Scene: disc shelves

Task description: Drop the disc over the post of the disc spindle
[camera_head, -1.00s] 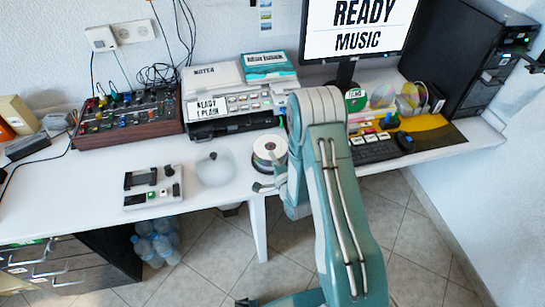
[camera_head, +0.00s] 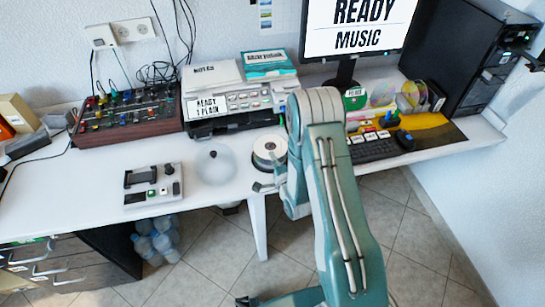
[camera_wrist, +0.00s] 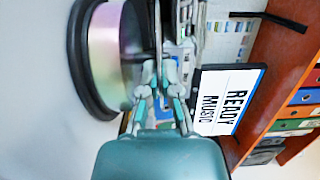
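The disc spindle (camera_head: 266,163) stands on the white desk in the head view, with a pale stack and a small dark centre on top. In the wrist view the spindle (camera_wrist: 105,55) lies sideways on the left, a shiny stack on a black base. My gripper (camera_wrist: 160,88) is beside it, its fingertips closed on a thin edge-on strip, which looks like the disc (camera_wrist: 158,45). In the head view my gripper (camera_head: 264,187) is mostly hidden by my arm, at the spindle's front right. I cannot make out the disc or the post clearly there.
A clear dome cover (camera_head: 215,167) stands just left of the spindle. A small grey controller (camera_head: 153,185) lies further left. A printer (camera_head: 235,105) is behind, and a monitor (camera_head: 357,30) and keyboard (camera_head: 372,150) are to the right. The desk's front edge is close to the spindle.

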